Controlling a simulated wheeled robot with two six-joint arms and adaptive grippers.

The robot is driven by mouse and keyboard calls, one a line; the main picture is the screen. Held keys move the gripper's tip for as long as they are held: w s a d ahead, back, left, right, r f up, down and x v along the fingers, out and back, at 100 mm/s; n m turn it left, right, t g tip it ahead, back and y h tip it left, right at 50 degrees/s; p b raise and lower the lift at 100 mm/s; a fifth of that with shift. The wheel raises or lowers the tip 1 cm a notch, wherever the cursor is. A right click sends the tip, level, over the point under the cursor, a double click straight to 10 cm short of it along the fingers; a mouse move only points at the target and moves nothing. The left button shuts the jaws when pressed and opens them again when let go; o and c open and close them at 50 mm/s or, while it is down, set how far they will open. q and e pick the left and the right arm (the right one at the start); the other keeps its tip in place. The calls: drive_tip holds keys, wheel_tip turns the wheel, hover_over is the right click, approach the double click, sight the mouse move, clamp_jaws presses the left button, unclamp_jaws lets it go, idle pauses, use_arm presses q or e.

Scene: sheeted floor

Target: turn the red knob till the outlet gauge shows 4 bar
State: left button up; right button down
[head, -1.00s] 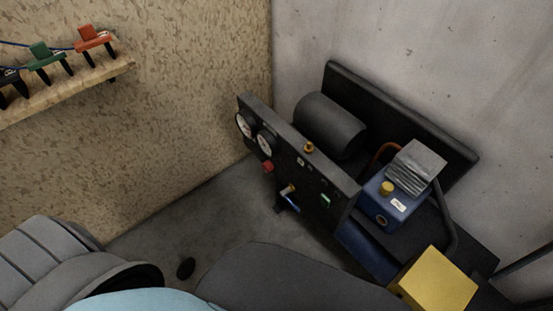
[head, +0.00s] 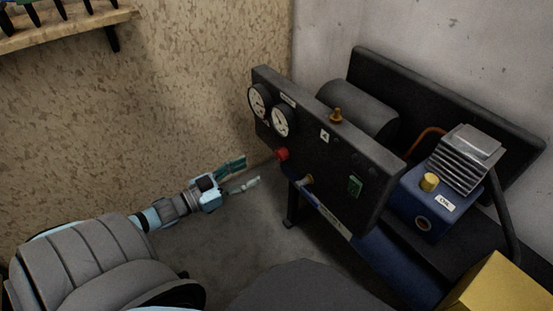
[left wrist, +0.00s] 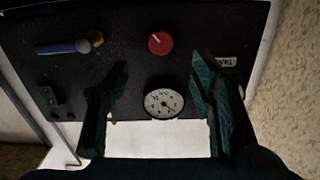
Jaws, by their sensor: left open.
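The red knob (head: 282,154) sits on the front of a black panel (head: 375,160), below two round white gauges. The right gauge (head: 282,121) is nearest above it; the left gauge (head: 259,100) is beside that. My left gripper (head: 250,171) is open and empty, left of the panel and apart from the knob. In the left wrist view the picture is upside down: the red knob (left wrist: 160,43) lies between and beyond the open fingers of my left gripper (left wrist: 160,64), with one gauge (left wrist: 164,104) between them. Its needle is too small to read surely. My right gripper is out of view.
A blue-handled valve (left wrist: 62,47) and a green switch (head: 355,187) share the panel. Behind are a dark tank (head: 360,108) and blue compressor (head: 425,205). A wooden shelf (head: 75,30) is at upper left. Bare floor lies before the panel.

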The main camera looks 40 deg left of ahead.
sight(278, 157)
use_arm(q)
drive_tip(key=b+x, duration=0.2)
drive_tip(key=x, duration=0.1)
drive_tip(key=b+x, duration=0.1)
drive_tip(key=x, duration=0.1)
drive_tip(key=shift+w+d+f, duration=0.1)
drive_tip(key=shift+w+f, duration=0.15)
drive_tip(key=shift+f, duration=0.15)
drive_tip(key=x, duration=0.1)
drive_tip(key=b+x, duration=0.1)
drive_tip(key=x, duration=0.2)
drive_tip(key=shift+r+b, duration=0.3)
drive_tip(key=shift+w+d, duration=0.1)
drive_tip(key=shift+w, duration=0.45)
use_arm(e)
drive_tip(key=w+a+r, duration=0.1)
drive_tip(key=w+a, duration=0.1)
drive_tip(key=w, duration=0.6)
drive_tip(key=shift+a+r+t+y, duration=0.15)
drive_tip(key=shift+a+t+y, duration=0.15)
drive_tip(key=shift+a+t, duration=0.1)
